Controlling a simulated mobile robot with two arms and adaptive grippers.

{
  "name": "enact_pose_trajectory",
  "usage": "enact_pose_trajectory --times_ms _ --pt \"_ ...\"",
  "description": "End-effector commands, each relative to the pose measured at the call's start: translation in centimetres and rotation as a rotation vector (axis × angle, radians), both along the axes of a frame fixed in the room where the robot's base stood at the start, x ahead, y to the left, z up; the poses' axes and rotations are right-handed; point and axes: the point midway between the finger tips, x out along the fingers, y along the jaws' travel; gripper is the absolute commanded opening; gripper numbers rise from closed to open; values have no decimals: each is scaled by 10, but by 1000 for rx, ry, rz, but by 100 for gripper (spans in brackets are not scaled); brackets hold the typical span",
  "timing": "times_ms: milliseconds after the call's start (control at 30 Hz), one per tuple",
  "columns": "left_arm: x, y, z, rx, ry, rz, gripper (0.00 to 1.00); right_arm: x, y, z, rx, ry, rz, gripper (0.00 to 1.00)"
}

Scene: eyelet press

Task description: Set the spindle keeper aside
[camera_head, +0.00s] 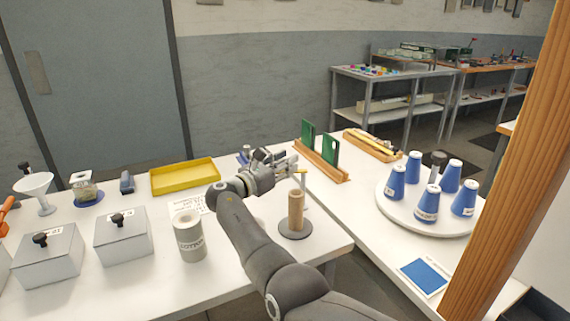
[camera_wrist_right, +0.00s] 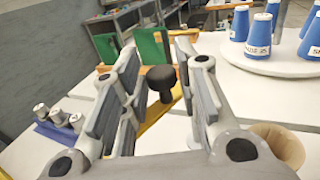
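My right gripper (camera_head: 286,160) reaches over the table near the spindle, close to a wooden roll (camera_head: 296,212) that stands upright on a dark round base (camera_head: 296,231). A small yellow piece (camera_head: 300,172) shows at the top of a thin pale post just past the fingers. In the right wrist view, my right gripper (camera_wrist_right: 160,75) has its fingers apart with a black knob (camera_wrist_right: 161,78) between them; a yellow strip (camera_wrist_right: 155,120) shows below it. I cannot tell whether the knob touches a finger, or whether it belongs to the spindle keeper. My left gripper is out of view.
Green boards (camera_head: 330,155) stand in a wooden rack (camera_head: 322,168) just beyond the gripper. A white turntable (camera_head: 420,222) holds several blue cones at the right.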

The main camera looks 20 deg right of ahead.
Motion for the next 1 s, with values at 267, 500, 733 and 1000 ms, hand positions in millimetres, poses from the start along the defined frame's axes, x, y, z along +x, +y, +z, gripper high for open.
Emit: enact_pose_trajectory --times_ms 267,500,733,1000 --pt "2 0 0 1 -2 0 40 0 0 0 0 0 -1 46" --pt "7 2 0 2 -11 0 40 -4 9 -1 0 -1 0 46" --pt "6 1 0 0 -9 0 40 -19 42 -1 0 0 2 46" --pt "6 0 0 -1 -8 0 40 -31 67 0 1 0 -1 46"
